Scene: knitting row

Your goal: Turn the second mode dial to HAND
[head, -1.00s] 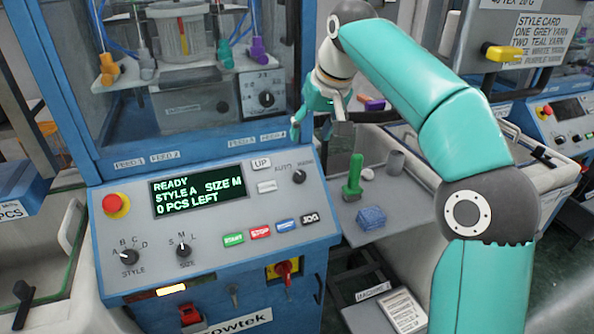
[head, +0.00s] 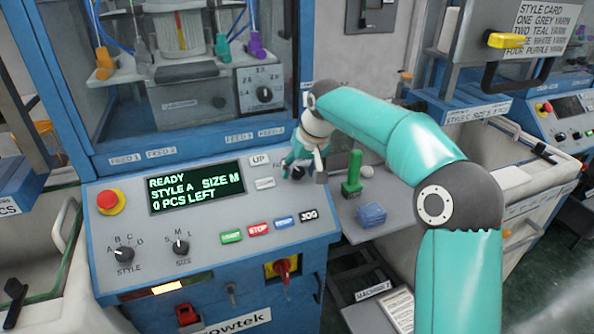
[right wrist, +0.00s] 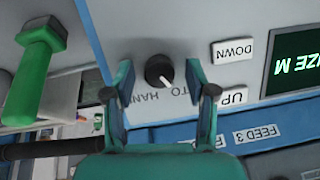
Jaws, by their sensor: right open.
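The mode dial (right wrist: 159,70) is a dark round knob with a white pointer on the grey panel, with AUTO and HAND lettering beside it. In the right wrist view its pointer slants to the lower right, toward the UP button's side. My right gripper (right wrist: 157,75) is open, with one finger on each side of the knob; I cannot tell whether they touch it. In the head view the right gripper (head: 305,172) is over the panel's upper right corner and hides most of the dial and its lettering. My left gripper is not in view.
UP (right wrist: 233,97) and DOWN (right wrist: 233,51) buttons and the green-text display (head: 197,188) are beside the dial. The red stop button (head: 108,201) is at the panel's left.

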